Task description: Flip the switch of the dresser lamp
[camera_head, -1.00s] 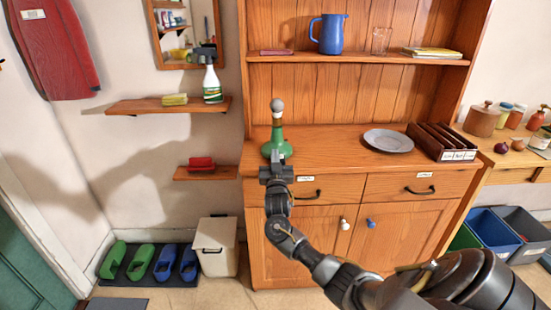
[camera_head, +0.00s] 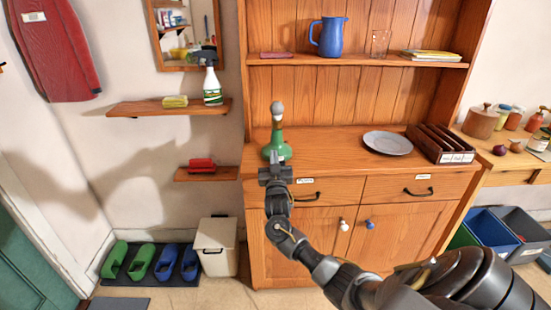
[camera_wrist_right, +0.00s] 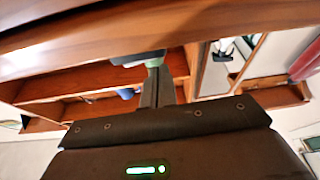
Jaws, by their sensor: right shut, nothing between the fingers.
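The dresser lamp (camera_head: 277,138) has a green base and a round grey bulb. It stands upright near the left front of the dresser top (camera_head: 325,150). My right gripper (camera_head: 274,165) is shut and empty, just in front of the lamp base at the dresser's front edge. In the right wrist view, the shut fingers (camera_wrist_right: 157,82) point up at the dresser edge, and a bit of the green lamp base (camera_wrist_right: 140,58) shows beyond them. I cannot tell whether they touch it. The lamp's switch cannot be made out. My left gripper is not in view.
A grey plate (camera_head: 388,143) and a dark file rack (camera_head: 440,143) stand to the right on the dresser top. The dresser's upper shelf (camera_head: 360,60) holds a blue jug (camera_head: 328,37). Wall shelves (camera_head: 168,107) are to the left. The dresser top between lamp and plate is clear.

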